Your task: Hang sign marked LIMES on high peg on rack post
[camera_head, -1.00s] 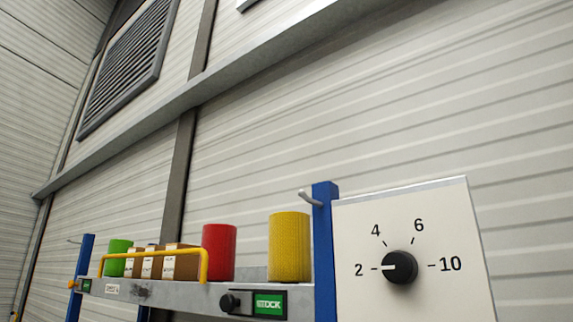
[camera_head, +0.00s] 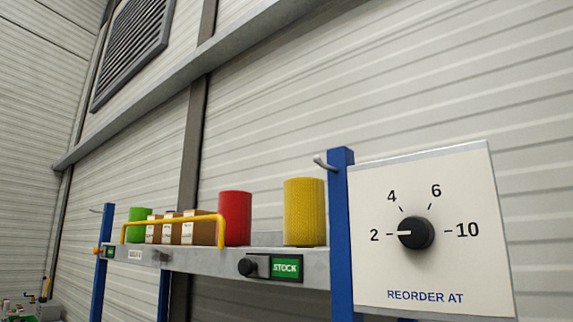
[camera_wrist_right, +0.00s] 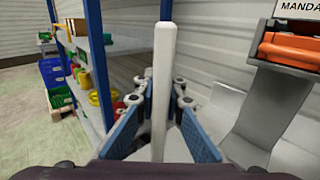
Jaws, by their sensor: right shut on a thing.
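A grey high peg (camera_head: 323,163) sticks out to the left near the top of the blue rack post (camera_head: 341,235) in the head view. Nothing hangs on it. My right gripper (camera_wrist_right: 163,88) shows in the right wrist view, its blue-padded fingers shut on a thin white board (camera_wrist_right: 164,60). I see this board edge-on and upright, so I cannot read a LIMES marking on it. A blue post (camera_wrist_right: 99,60) of the rack stands left of my right gripper in that view, apart from the board. Neither gripper shows in the head view.
A panel with a dial (camera_head: 430,270) is right of the post. The shelf (camera_head: 210,262) holds a yellow cylinder (camera_head: 304,212), a red cylinder (camera_head: 235,218) and boxes. An orange case (camera_wrist_right: 296,48) sits on a grey stand at the right in the wrist view.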

